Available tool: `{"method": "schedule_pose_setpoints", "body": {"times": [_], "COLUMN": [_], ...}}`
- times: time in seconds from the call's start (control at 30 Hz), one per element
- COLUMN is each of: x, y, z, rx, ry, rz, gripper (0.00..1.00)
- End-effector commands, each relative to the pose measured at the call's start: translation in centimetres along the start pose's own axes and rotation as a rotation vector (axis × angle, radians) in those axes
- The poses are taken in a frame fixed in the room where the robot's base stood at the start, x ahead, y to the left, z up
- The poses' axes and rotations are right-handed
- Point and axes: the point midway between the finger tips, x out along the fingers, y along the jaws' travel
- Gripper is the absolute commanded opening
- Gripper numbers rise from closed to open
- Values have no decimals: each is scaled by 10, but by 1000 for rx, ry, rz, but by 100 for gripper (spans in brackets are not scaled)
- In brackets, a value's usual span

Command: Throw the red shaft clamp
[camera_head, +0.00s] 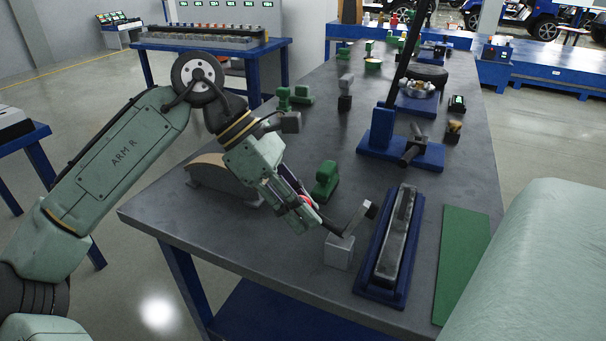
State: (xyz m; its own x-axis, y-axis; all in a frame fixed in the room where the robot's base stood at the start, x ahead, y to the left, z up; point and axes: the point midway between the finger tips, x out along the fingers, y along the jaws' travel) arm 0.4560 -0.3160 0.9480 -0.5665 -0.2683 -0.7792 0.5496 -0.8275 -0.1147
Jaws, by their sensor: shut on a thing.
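The red shaft clamp (306,201) shows only as a small red patch at the fingers of my gripper (309,215). The gripper points down and to the right and is shut on this red part; the fingers hide most of it. A dark bar runs from beside the fingertips to a grey metal piece (371,209) at upper right, above a grey block (340,251) on the bench. I cannot tell exactly how the red part joins the bar.
A long metal bar lies in a blue tray (366,286) just right of the block, with a green mat (462,262) beyond. A green fixture (326,180) stands close behind my gripper. A blue stand (383,135) is farther back. The near left bench corner (150,213) is clear.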

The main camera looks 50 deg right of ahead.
Motion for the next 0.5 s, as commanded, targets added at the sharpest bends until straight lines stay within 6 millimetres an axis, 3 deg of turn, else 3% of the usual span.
{"method": "schedule_pose_setpoints", "body": {"times": [0.27, 0.3, 0.5], "x": [2, 2, 1], "y": [0, 0, 0], "z": [-6, -6, -4], "rx": [-7, -7, -4], "ry": [10, 10, 7], "rz": [-7, -7, -6], "gripper": [0, 27, 40]}}
